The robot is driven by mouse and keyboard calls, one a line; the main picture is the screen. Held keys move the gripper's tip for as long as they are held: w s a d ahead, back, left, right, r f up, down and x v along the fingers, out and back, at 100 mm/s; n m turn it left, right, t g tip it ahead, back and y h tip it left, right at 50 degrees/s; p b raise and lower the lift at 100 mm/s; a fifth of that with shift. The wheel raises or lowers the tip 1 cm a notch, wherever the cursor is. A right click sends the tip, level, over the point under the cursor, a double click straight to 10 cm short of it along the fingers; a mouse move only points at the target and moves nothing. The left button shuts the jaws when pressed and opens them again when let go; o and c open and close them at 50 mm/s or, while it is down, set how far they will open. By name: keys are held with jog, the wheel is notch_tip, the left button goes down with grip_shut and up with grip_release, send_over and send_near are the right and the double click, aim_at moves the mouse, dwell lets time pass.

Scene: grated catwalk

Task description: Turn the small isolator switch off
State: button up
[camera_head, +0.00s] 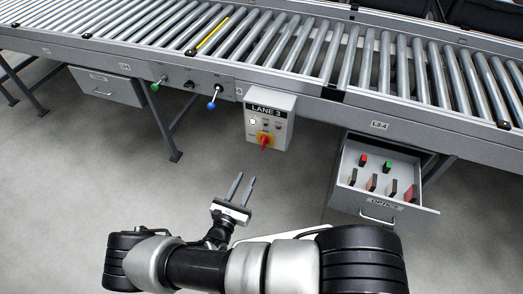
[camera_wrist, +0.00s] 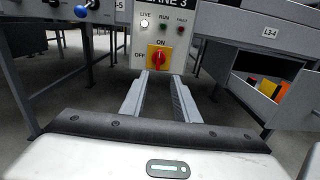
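The small isolator switch (camera_head: 264,140) is a red knob on a yellow plate, low on the grey LANE 3 box (camera_head: 283,104). In the wrist view the switch (camera_wrist: 158,58) has ON marked above and OFF to its left. Its red handle looks roughly upright, in line with ON. My gripper (camera_head: 244,179) is open and empty, in front of and below the box, apart from the switch. In the wrist view its two fingers (camera_wrist: 159,76) point towards the switch, with their tips just below it in the picture.
LIVE lamp (camera_wrist: 145,23) glows white; the RUN and FAULT lamps look dim. A blue-knobbed lever (camera_head: 213,101) and a green-knobbed one (camera_head: 157,85) stick out left of the box. An open drawer (camera_head: 345,190) with several coloured parts juts out at right. The roller conveyor (camera_head: 300,45) runs above.

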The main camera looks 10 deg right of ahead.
aim_at(262, 145)
jog(key=b+x, duration=0.2)
jog(key=x, duration=1.5)
jog(key=shift+w+f, duration=0.1)
jog(key=shift+w, duration=0.15)
jog(key=shift+c, duration=0.3)
grip_shut()
